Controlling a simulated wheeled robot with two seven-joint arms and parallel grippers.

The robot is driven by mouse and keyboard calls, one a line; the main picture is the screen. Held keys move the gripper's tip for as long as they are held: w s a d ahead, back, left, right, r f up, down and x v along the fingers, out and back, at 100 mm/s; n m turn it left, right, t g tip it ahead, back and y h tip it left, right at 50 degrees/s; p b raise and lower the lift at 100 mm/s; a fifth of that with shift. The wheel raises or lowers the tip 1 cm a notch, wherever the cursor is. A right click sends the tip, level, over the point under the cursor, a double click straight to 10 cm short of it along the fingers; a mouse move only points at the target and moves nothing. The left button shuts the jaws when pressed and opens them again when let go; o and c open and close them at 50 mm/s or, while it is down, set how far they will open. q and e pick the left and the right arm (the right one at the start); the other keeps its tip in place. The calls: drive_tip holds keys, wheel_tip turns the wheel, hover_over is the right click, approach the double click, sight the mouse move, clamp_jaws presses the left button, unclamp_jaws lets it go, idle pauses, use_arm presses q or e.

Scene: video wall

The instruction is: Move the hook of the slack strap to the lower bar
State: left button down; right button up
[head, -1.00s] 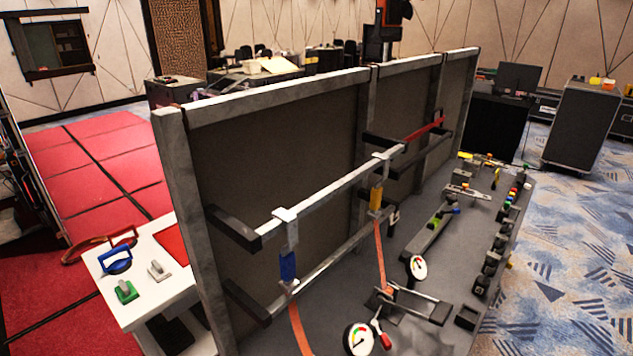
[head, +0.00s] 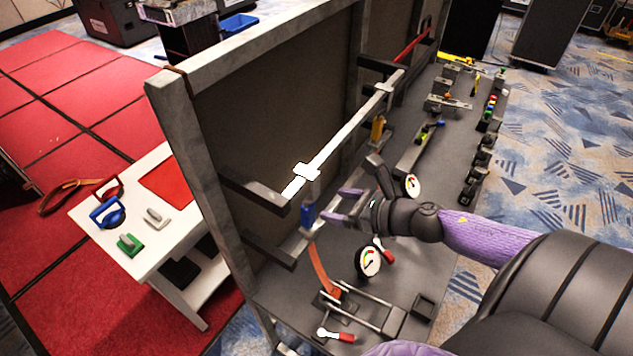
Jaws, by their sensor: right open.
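A pale hook (head: 306,172) sits on the upper bar (head: 348,133), with a blue block (head: 307,215) below it. An orange strap (head: 321,268) hangs under the block and curves down to a ratchet on the deck. The lower bar (head: 312,239) runs below the upper one, partly hidden by the block and my gripper. My right gripper (head: 338,205) is open, its purple fingers just right of the blue block. I cannot tell whether they touch it. My left gripper is not in view.
A gauge (head: 369,260) stands near the strap and another (head: 411,185) beyond my right gripper. A grey panel (head: 270,110) stands behind the bars. A white table (head: 180,235) with coloured handles is at left. Dark brackets (head: 256,192) hold the bar ends.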

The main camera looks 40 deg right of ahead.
sight(308, 197)
drive_tip(key=x, duration=0.8)
drive_tip(key=shift+p, duration=0.35)
clamp_jaws()
drive_tip(key=shift+r+p, duration=1.5)
drive_tip(key=shift+r, duration=0.15)
drive_tip(key=shift+d+f, duration=0.1)
drive_tip(key=shift+s+d, duration=0.2)
drive_tip(key=shift+s, duration=0.3)
drive_tip(key=s+d+b, duration=0.1)
drive_tip(key=s+d, duration=0.1)
drive_tip(key=s, duration=0.4)
drive_tip(key=shift+d, duration=0.2)
drive_tip(key=shift+b, duration=0.3)
